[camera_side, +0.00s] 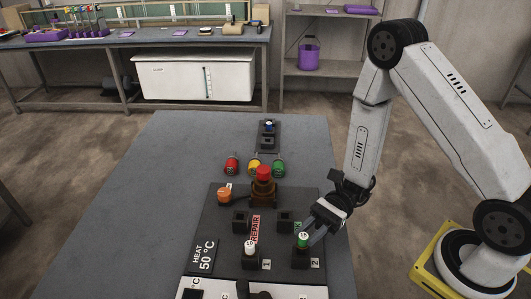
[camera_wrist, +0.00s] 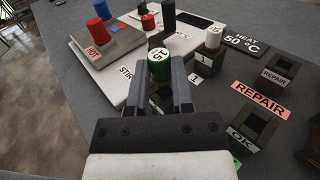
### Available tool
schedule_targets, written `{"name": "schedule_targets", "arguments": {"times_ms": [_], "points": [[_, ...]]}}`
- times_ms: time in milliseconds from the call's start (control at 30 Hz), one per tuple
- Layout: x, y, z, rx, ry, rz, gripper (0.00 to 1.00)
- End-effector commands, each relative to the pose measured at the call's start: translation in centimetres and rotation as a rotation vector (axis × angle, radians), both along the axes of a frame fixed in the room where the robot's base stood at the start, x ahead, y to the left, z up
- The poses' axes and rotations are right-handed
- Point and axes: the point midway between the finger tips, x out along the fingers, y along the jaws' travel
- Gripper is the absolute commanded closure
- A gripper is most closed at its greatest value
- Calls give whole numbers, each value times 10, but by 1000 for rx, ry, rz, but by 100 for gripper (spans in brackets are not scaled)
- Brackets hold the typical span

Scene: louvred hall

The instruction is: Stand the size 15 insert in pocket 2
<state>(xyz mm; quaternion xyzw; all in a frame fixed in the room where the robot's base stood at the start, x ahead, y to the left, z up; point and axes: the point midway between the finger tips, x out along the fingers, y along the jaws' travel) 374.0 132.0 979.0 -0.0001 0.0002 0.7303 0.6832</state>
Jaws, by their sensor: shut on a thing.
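The green insert (camera_wrist: 160,70) has a white top marked 15. My gripper (camera_wrist: 164,84) is shut on it, one finger on each side. In the side view the green insert (camera_side: 302,240) is upright at the black block labelled 2, pocket 2 (camera_side: 301,259). Its lower end is hidden, so I cannot tell whether it is seated or just above. My gripper (camera_side: 308,234) reaches it from the upper right. A white insert (camera_side: 249,247) stands in the block labelled 1 (camera_side: 250,263); it also shows in the wrist view (camera_wrist: 213,40).
Black REPAIR (camera_side: 241,222) and OK (camera_side: 285,222) blocks stand behind the pockets. Further back are a brown fixture with a red knob (camera_side: 263,180), an orange knob (camera_side: 224,195) and red, yellow and green cylinders. The table's left side (camera_side: 120,220) is clear.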

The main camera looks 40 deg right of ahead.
Motion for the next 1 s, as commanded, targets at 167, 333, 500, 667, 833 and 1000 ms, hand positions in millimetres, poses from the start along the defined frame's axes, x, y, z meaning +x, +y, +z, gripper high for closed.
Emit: {"name": "schedule_targets", "arguments": {"times_ms": [167, 333, 500, 667, 833, 1000], "points": [[0, 0, 0, 0, 0, 0, 100], [0, 0, -2, 0, 0, 0, 100], [0, 0, -6, 0, 0, 0, 100], [0, 0, -10, 0, 1, 0, 100], [1, 0, -14, 0, 0, 0, 100], [0, 0, -18, 0, 1, 0, 100]]}}
